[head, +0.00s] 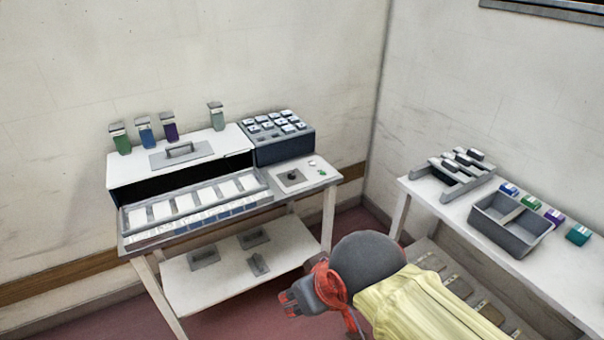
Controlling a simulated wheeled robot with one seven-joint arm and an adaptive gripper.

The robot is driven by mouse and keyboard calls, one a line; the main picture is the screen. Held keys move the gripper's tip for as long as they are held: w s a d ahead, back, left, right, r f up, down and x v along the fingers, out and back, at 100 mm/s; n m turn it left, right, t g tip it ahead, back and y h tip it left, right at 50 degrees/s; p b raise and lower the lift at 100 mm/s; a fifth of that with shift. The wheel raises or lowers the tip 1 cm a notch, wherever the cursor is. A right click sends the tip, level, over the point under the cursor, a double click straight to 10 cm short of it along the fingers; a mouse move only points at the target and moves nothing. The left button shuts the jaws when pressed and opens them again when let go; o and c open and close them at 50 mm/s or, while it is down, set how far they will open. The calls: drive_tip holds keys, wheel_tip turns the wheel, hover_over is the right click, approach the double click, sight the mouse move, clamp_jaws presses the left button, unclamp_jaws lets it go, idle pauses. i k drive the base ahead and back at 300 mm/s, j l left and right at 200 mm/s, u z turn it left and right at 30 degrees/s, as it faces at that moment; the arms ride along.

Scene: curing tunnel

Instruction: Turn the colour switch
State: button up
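A grey plate with a small dark knob (292,175), which looks like the colour switch, lies at the right end of the left table (323,178). A small green spot (321,173) is just right of it, with a pale one above. My gripper (286,303) is low in the middle of the head view, in front of the left table and well apart from the knob. It points left and touches nothing that I can see. Its fingers are small and partly hidden by its own body, so their opening is unclear. The knob's exact setting is too small to read.
A white box with a handle (180,152), a tray of white tiles (195,207) and a dark block of keys (280,140) share the left table. The right table (455,210) holds a grey bin (510,240) and coloured blocks.

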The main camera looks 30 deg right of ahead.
sight(292, 175)
drive_tip(key=i+l+z, duration=0.3)
drive_tip(key=i, duration=0.45)
drive_tip(key=i+z, duration=0.3)
drive_tip(key=i, duration=0.45)
